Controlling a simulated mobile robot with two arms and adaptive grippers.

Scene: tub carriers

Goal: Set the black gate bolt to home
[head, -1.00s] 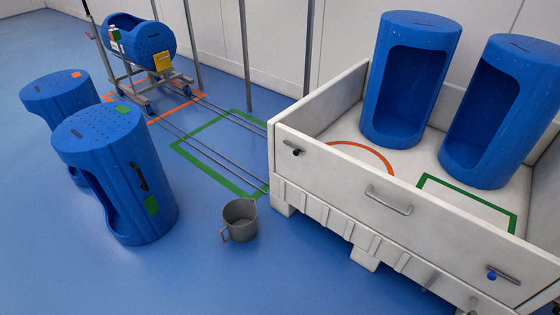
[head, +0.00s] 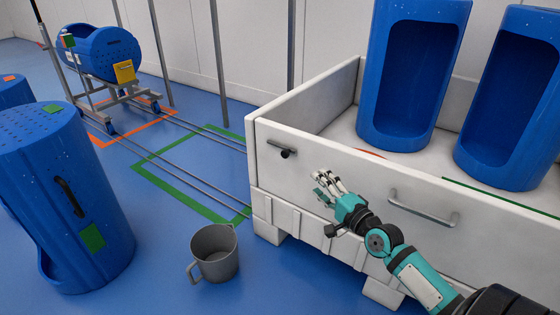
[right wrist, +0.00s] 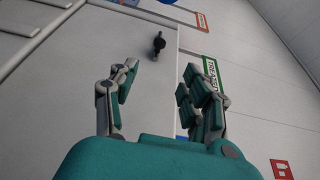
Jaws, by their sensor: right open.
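The black gate bolt (head: 285,152) is a short dark bar with a black knob, at the left end of the white crate's front gate (head: 350,180). It also shows in the right wrist view (right wrist: 158,43), beyond and between my fingers. My right gripper (head: 325,184) is in front of the gate, to the right of and a little below the bolt in the head view. It is open and empty, apart from the bolt. It also shows in the right wrist view (right wrist: 154,82). My left gripper is not in view.
A metal handle (head: 424,215) is on the gate, right of my gripper. Two blue tubs (head: 408,75) (head: 510,98) stand in the crate. A grey jug (head: 214,253) is on the floor. Another blue tub (head: 65,200) stands at left. A trolley (head: 118,95) is at back left.

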